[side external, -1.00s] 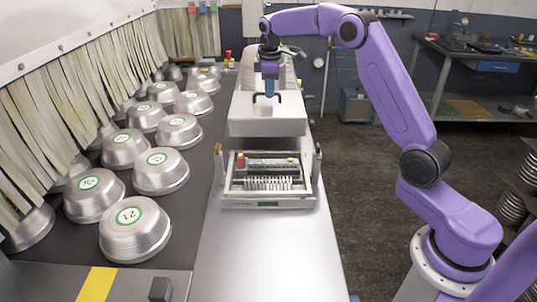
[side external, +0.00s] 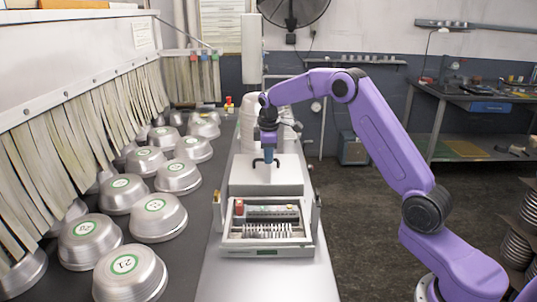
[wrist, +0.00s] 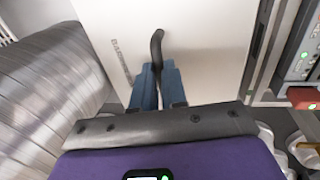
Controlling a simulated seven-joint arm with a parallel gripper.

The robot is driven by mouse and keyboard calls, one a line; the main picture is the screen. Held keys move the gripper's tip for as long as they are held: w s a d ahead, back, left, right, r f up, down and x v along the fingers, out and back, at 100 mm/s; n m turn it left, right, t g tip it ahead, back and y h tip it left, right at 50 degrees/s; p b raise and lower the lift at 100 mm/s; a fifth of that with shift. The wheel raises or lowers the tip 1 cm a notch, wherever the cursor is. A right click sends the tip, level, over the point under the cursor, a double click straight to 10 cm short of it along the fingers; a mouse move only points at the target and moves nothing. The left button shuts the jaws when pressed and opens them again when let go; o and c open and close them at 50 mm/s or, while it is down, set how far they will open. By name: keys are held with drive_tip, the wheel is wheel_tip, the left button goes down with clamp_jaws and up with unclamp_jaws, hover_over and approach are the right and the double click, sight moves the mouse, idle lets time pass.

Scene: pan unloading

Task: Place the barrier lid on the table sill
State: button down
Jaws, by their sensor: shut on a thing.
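The barrier lid (side external: 262,176) is a pale grey panel with a black loop handle. It is just beyond the open barrier box (side external: 268,250) in the side view, looks level, and I cannot tell if it touches the surface below. My gripper (side external: 267,152) points down, its blue fingers shut on the handle. In the wrist view my gripper (wrist: 157,85) clasps the dark handle, with the lid (wrist: 205,45) and its printed lettering beneath. The pale metal table sill (side external: 225,285) runs under the box and lid; the part under the lid is hidden.
Upturned numbered metal pans (side external: 155,218) fill the dark conveyor (side external: 190,262) on the left. A pan stack (wrist: 45,90) is close to my gripper in the wrist view. Pale stacks (side external: 287,135) stand behind the lid. The sill's near end is clear.

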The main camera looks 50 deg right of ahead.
sight(269, 172)
drive_tip(key=c, duration=1.2)
unclamp_jaws()
drive_tip(key=shift+o, duration=0.2)
wheel_tip(269, 172, up, 12)
drive_tip(key=s+a, duration=0.2)
drive_tip(key=s+a+n, duration=0.1)
drive_tip(key=s+a, duration=0.6)
drive_tip(key=a, duration=0.4)
drive_tip(key=s+a+f+n+y, duration=0.1)
drive_tip(key=s+a, duration=0.3)
drive_tip(key=s, duration=0.2)
drive_tip(key=s+a+f+y, duration=0.1)
drive_tip(key=s+a, duration=0.2)
drive_tip(key=s, duration=0.4)
drive_tip(key=s+d+f, duration=0.1)
drive_tip(key=s+f, duration=0.2)
drive_tip(key=s, duration=0.9)
drive_tip(key=s+d+f+n+g, duration=0.1)
drive_tip(key=s+f, duration=0.3)
drive_tip(key=s, duration=0.7)
drive_tip(key=shift+s+d+n, duration=0.3)
drive_tip(key=shift+s+d, duration=0.1)
drive_tip(key=shift+d, duration=0.2)
drive_tip(key=shift+r, duration=0.1)
